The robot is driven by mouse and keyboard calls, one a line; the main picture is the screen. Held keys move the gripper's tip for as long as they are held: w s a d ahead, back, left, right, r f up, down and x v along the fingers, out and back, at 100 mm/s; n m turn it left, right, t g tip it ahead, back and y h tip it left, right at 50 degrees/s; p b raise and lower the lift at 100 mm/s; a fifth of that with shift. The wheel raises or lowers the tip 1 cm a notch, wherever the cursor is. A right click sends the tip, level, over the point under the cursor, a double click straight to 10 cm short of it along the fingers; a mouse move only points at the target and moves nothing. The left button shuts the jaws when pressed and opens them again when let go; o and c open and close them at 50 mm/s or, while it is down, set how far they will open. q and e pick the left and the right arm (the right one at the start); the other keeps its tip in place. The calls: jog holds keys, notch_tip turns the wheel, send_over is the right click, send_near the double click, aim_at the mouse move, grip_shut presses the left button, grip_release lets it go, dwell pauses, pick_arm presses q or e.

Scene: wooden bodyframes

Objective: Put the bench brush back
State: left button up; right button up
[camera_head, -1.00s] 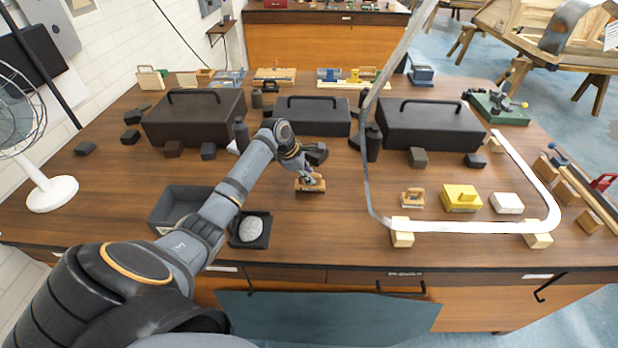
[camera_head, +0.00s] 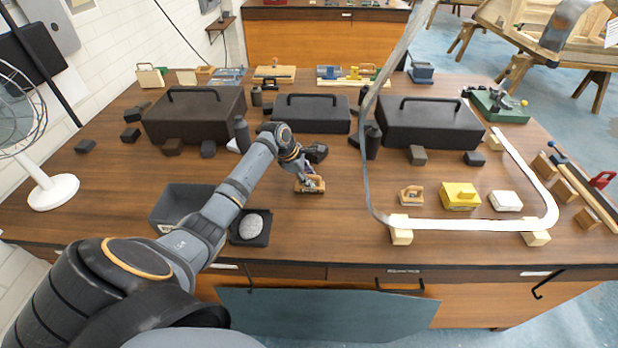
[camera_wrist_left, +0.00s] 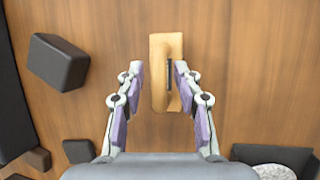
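A small light-wood piece with a raised handle, seemingly the bench brush (camera_head: 310,185), lies on the middle of the table. Its bristles cannot be made out. In the left wrist view the wooden piece (camera_wrist_left: 158,46) lies between the fingertips. My left gripper (camera_head: 306,174) is low over it. In the left wrist view the gripper (camera_wrist_left: 160,78) is open around the piece, with a narrow gap on the left; the right finger overlaps its edge, and contact is unclear. My right gripper is out of view.
A grey bin (camera_head: 180,203) and a dark tray (camera_head: 263,235) with a pale round thing sit left. A similar wooden piece (camera_head: 411,196), a yellow block (camera_head: 460,196) and a white block (camera_head: 506,201) lie right, inside a white strip (camera_head: 470,226).

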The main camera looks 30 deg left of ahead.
pick_arm(q)
jog(key=b+v, duration=0.2)
jog(key=v, duration=1)
jog(key=shift+r, duration=0.1)
